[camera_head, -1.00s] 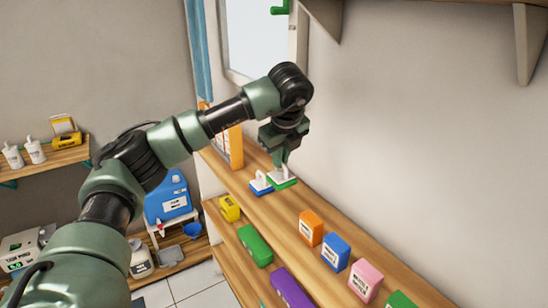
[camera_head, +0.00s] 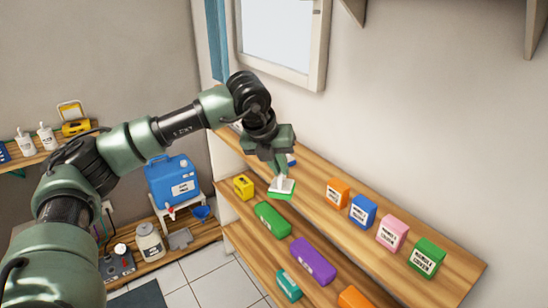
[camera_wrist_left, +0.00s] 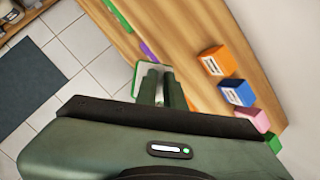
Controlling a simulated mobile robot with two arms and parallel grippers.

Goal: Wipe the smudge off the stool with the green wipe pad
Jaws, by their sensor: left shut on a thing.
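The green wipe pad (camera_head: 281,195), with a white top and handle, is held by my left gripper (camera_head: 278,170). The gripper is shut on its handle, and the pad hangs in the air in front of the upper shelf's edge. In the left wrist view the pad (camera_wrist_left: 138,78) shows partly beyond the fingers (camera_wrist_left: 158,88). A low white stand (camera_head: 163,212) under a blue jug is in view; I cannot tell whether it is the stool. No smudge can be made out. My right gripper is not in view.
The upper wooden shelf (camera_head: 318,172) holds several coloured boxes, among them an orange one (camera_head: 338,192). A lower shelf (camera_head: 262,247) holds green and purple containers. A blue jug (camera_head: 173,182) stands at left. Tiled floor (camera_head: 215,278) shows free room.

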